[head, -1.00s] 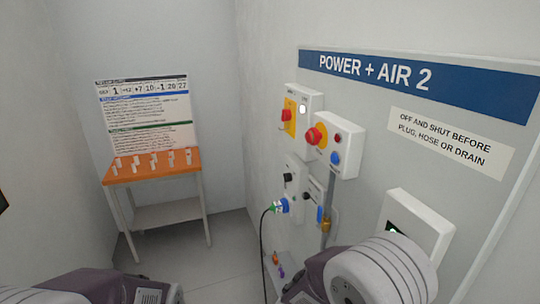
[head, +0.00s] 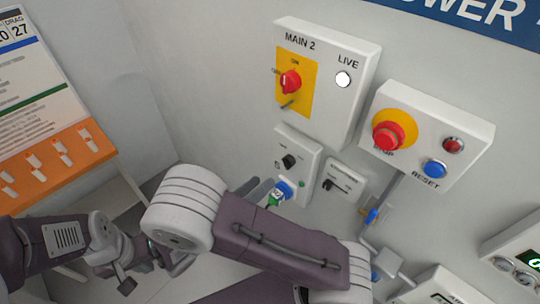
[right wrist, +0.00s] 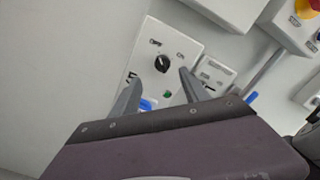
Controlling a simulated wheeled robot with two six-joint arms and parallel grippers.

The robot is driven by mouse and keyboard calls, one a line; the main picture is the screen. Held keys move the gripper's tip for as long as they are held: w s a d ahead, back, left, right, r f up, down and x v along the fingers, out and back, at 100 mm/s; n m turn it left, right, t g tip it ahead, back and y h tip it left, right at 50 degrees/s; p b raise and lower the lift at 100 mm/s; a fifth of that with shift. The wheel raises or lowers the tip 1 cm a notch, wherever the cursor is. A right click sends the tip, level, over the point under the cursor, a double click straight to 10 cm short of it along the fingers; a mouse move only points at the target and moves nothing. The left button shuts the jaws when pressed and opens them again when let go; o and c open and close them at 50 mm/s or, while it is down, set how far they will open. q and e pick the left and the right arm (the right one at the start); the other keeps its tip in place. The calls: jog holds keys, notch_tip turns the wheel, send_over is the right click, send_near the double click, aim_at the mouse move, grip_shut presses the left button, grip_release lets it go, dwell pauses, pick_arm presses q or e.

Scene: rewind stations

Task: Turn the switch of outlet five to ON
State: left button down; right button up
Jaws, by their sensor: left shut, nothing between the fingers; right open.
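The outlet box (head: 312,155) is a white panel on the wall below MAIN 2. My left gripper (head: 126,284) is shut and empty at lower left, away from the wall.
The MAIN 2 box (head: 327,80) with red handle and LIVE lamp is above. The STOP/RESET box (head: 433,135) is to the right. A smaller wall unit (head: 344,182) and blue-handled valve (head: 372,216) sit beside the outlet.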

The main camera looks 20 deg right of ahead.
aim_at(284, 165)
jog(key=x, duration=0.3)
jog(key=p+x, duration=0.1)
jog(key=x, duration=0.2)
jog(key=p+x, duration=0.1)
jog(key=x, duration=0.2)
jog(key=shift+s+d, duration=0.2)
jog(key=shift+s, duration=0.15)
jog(key=shift+w+a, duration=0.1)
jog(key=shift+a, duration=0.05)
jog(key=c, duration=0.5)
grip_shut()
pick_arm(q)
jog(key=shift+s+r, duration=0.25)
jog(key=shift+r, duration=0.75)
